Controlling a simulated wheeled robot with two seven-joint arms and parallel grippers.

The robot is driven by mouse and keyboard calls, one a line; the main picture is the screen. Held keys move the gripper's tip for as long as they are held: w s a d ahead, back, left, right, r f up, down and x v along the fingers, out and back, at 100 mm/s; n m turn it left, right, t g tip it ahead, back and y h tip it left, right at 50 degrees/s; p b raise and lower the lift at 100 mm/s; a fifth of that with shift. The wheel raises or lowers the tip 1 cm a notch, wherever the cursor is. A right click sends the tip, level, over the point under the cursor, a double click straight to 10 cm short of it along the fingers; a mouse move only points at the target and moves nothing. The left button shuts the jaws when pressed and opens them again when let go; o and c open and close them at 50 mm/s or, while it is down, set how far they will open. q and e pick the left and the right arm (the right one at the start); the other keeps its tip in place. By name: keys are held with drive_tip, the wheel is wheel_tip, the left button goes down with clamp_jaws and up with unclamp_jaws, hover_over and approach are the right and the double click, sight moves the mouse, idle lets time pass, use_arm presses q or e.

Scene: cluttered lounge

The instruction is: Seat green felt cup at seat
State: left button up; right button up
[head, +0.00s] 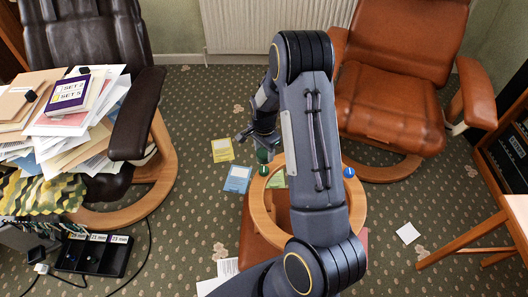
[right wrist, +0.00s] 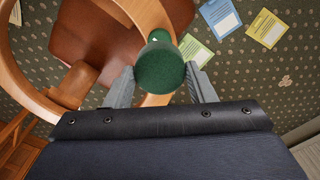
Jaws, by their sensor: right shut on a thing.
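The green felt cup (right wrist: 160,72) is between the two fingers of my right gripper (right wrist: 161,78) in the right wrist view. The gripper is shut on it. In the head view the right gripper (head: 256,139) is near the left rim of a wooden ring (head: 256,212), with a dark green shape at its fingers. A small green knob (head: 264,170) sits on the ring's rim just below. In the wrist view a green round top (right wrist: 158,36) shows just beyond the cup, partly hidden by it. I cannot tell whether they touch. My left gripper is not in view.
A blue knob (head: 349,172) sits on the ring's right side. Yellow (head: 222,149) and blue (head: 237,179) cards lie on the carpet to the left. A brown leather armchair (head: 395,100) stands behind right. A paper-laden dark chair (head: 85,40) is at left.

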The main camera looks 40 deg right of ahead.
drive_tip(key=shift+a+f, duration=0.1)
drive_tip(key=b, duration=0.4)
hover_over(264, 169)
drive_tip(key=shift+f, duration=2.8)
drive_tip(key=shift+f+b, duration=1.05)
drive_tip(key=shift+f, duration=0.5)
drive_tip(key=o, duration=1)
wheel_tip(264, 169, up, 7)
drive_tip(key=shift+p, duration=1.25)
drive_tip(key=shift+r, duration=0.4)
